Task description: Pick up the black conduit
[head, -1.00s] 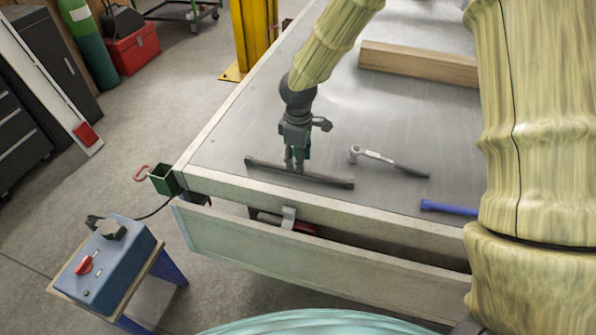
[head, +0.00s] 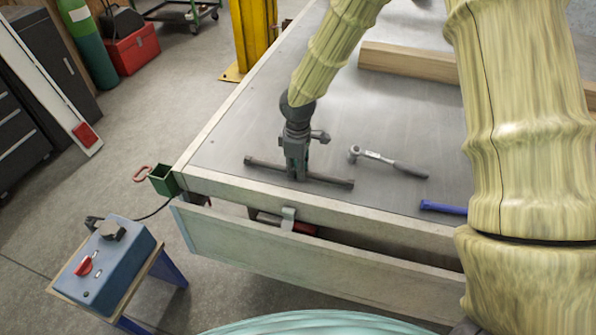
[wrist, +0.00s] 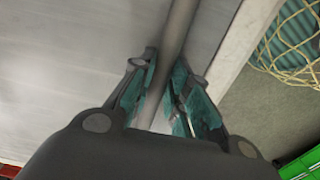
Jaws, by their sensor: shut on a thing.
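The black conduit (head: 328,180) is a thin dark bar lying across the near left end of the grey metal table (head: 235,135), close to its front edge. My gripper (head: 297,175) points down over the middle of the bar, with its fingers on either side of it. In the wrist view, the conduit (wrist: 178,35) runs between the two teal-padded fingers of my gripper (wrist: 165,90), which are shut on it. The part of the bar between the fingers is partly hidden. I cannot see a clear gap between the bar and the table.
A ratchet wrench (head: 390,162) lies just right of the conduit. A blue tool (head: 443,208) lies farther right near the front edge. A wooden beam (head: 405,60) lies at the back. A raised pale rail (head: 350,207) runs along the table's front.

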